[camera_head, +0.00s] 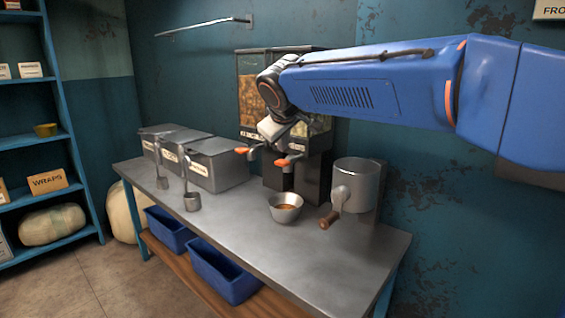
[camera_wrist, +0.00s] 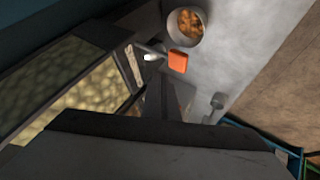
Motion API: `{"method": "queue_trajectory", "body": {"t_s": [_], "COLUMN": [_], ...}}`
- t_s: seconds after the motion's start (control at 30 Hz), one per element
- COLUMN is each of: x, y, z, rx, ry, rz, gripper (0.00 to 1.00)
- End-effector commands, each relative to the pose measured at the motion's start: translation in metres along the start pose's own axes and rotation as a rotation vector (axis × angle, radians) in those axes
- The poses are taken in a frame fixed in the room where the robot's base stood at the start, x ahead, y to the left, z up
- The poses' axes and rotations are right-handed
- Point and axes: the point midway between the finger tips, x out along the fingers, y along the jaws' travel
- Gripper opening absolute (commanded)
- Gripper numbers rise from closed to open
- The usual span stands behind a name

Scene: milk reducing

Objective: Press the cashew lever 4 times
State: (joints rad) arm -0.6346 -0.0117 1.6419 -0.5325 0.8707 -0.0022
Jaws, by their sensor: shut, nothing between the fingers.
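The nut dispenser (camera_head: 246,95) stands against the back wall with two orange-tipped levers at its front. The right lever (camera_head: 289,160) is below the pale-nut window (camera_head: 318,124); the left lever (camera_head: 242,150) is below the brown-nut side. Their labels are mostly covered or too small to read surely. My gripper (camera_head: 270,129) is shut and empty, just above the levers in front of the dispenser; contact is unclear. In the wrist view, an orange lever (camera_wrist: 178,61) shows beyond my gripper's dark body (camera_wrist: 160,145), which hides the rest. The pale-nut window (camera_wrist: 75,100) is at left.

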Motion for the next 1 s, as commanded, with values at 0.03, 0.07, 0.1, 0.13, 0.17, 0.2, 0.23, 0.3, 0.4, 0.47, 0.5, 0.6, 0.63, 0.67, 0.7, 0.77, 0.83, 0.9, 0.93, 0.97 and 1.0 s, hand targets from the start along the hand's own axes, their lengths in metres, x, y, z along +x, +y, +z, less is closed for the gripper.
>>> {"method": "queue_trajectory", "body": {"t_s": [0.03, 0.07, 0.1, 0.13, 0.17, 0.2, 0.23, 0.3, 0.4, 0.47, 0.5, 0.6, 0.63, 0.67, 0.7, 0.77, 0.83, 0.9, 0.93, 0.97, 1.0], "x": [0.0029, 0.0043, 0.0058, 0.0067, 0.0074, 0.0082, 0.0086, 0.0093, 0.0095, 0.0095, 0.0095, 0.0095, 0.0095, 0.0095, 0.0095, 0.0095, 0.0095, 0.0095, 0.0095, 0.0095, 0.0095], "y": [-0.0022, -0.0033, -0.0044, -0.0051, -0.0056, -0.0062, -0.0066, -0.0071, -0.0072, -0.0072, -0.0072, -0.0072, -0.0072, -0.0072, -0.0072, -0.0072, -0.0072, -0.0072, -0.0072, -0.0072, -0.0072], "z": [0.0026, 0.0037, 0.0049, 0.0054, 0.0059, 0.0063, 0.0066, 0.0070, 0.0072, 0.0072, 0.0072, 0.0072, 0.0072, 0.0072, 0.0072, 0.0072, 0.0072, 0.0072, 0.0072, 0.0072, 0.0072], "rx": [0.000, 0.000, 0.000, 0.000, 0.000, 0.000, 0.000, 0.000, 0.000, 0.000, 0.000, 0.000, 0.000, 0.000, 0.000, 0.000, 0.000, 0.000, 0.000, 0.000, 0.000], "ry": [-0.001, -0.002, -0.002, -0.002, -0.001, -0.001, 0.000, 0.000, 0.000, 0.000, 0.000, 0.000, 0.000, 0.000, 0.000, 0.000, 0.000, -0.001, -0.001, -0.001, -0.001], "rz": [0.000, 0.000, -0.001, -0.001, -0.001, -0.001, -0.001, -0.001, -0.001, -0.001, -0.001, -0.001, -0.001, -0.001, -0.001, -0.001, -0.001, -0.001, -0.001, -0.001, -0.001], "gripper": [0.00, 0.00, 0.00, 0.00, 0.00, 0.00, 0.00, 0.00, 0.00, 0.00, 0.00, 0.00, 0.00, 0.00, 0.00, 0.00, 0.00, 0.00, 0.00, 0.00, 0.00]}}
